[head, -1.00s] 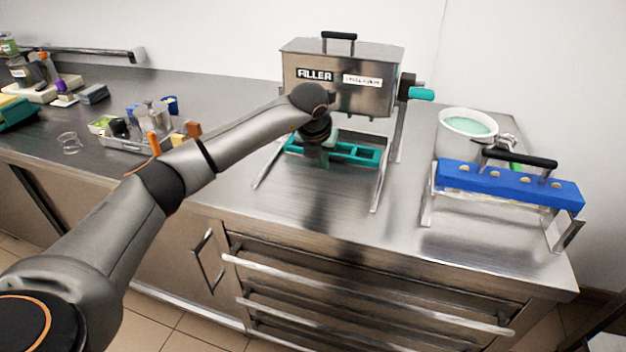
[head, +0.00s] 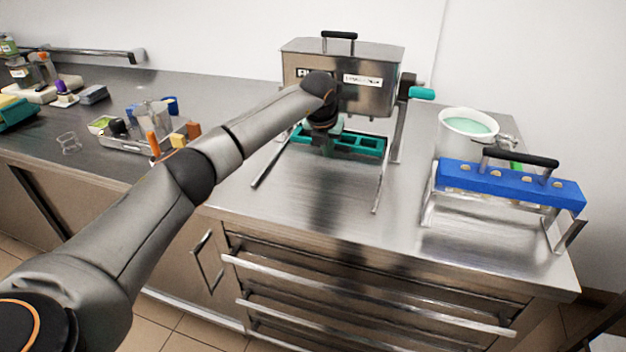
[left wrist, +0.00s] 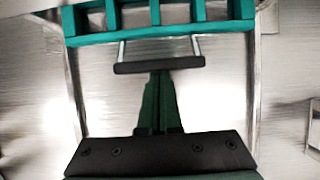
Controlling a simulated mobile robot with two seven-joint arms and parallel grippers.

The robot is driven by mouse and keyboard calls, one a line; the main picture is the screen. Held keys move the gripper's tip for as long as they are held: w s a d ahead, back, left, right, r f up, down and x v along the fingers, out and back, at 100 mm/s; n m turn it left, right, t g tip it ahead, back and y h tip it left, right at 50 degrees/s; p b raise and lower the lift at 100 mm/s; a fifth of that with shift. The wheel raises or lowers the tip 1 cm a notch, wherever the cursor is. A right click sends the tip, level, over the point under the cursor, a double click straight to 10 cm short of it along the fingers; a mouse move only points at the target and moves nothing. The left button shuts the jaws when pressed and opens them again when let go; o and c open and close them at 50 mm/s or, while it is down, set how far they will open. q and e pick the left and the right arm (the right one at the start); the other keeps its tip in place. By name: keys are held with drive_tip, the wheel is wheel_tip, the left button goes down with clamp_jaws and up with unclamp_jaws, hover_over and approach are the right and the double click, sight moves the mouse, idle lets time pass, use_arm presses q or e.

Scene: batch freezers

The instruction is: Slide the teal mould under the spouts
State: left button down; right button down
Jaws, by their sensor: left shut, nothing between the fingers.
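The teal mould (head: 371,145) lies on the counter between the two metal guide rails, with its back part beneath the steel filler (head: 370,98). In the left wrist view the mould (left wrist: 160,33) is a row of open pockets, with a black handle bar (left wrist: 160,65) on two metal rods on its near side. My right gripper is not in view.
A blue mould (head: 510,183) with a black handle sits on a metal stand at the right, before a white tub (head: 467,130). A tray of small items (head: 135,143) stands at the left. The counter in front of the rails is clear.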

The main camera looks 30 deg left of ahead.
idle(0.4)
use_arm(q)
drive_tip(key=shift+s+d+r+p, duration=0.1)
drive_tip(key=shift+s+p, duration=0.25)
drive_tip(key=shift+s, duration=0.15)
drive_tip(key=shift+p+v, duration=1.05)
drive_tip(key=shift+v, duration=0.4)
drive_tip(key=shift+s+p+v, duration=0.25)
drive_tip(key=shift+p+v, duration=0.65)
drive_tip(key=shift+v, duration=0.5)
drive_tip(key=shift+d, duration=0.1)
